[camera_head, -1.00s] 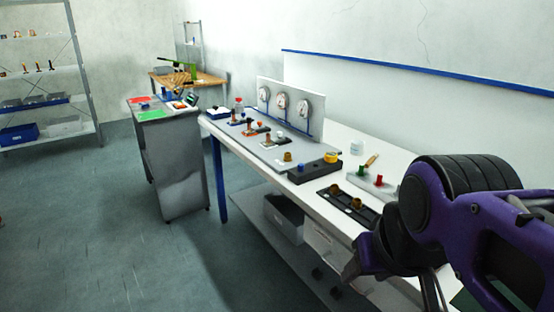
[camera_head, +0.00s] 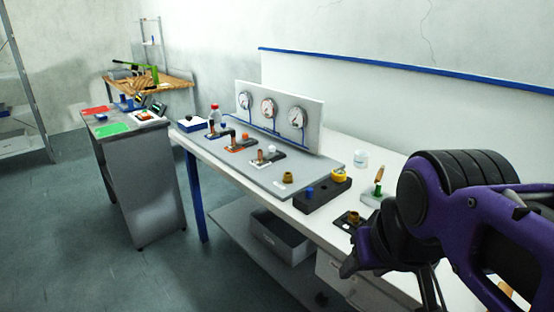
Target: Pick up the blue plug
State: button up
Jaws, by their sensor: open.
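A small blue plug (camera_head: 309,193) stands at the left end of a black block (camera_head: 318,200) on the white workbench. A yellow ring (camera_head: 339,175) sits at the block's right end. My gripper (camera_head: 392,280) is open and points down over the front right of the bench. It is to the right of the blue plug and apart from it. Nothing shows between the fingers. My purple and black arm hides the right part of the bench. Another small blue piece (camera_head: 223,126) is farther back on the grey panel.
A grey panel (camera_head: 262,178) holds several fittings below three gauges (camera_head: 268,108). A brass piece on a dark plate (camera_head: 352,219) and a green-and-brown item (camera_head: 379,182) lie near my arm. A grey cabinet (camera_head: 150,195) stands left of the bench, with open floor in front.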

aim_at(309, 193)
jog(key=i+j+z, duration=0.1)
jog(key=i+j, duration=0.2)
jog(key=i+j+z, duration=0.15)
jog(key=j, duration=0.25)
jog(key=i+j+z, duration=0.1)
jog(key=i+j, duration=0.25)
jog(key=i+j+z, duration=0.15)
jog(key=j, duration=0.35)
jog(key=i, duration=0.1)
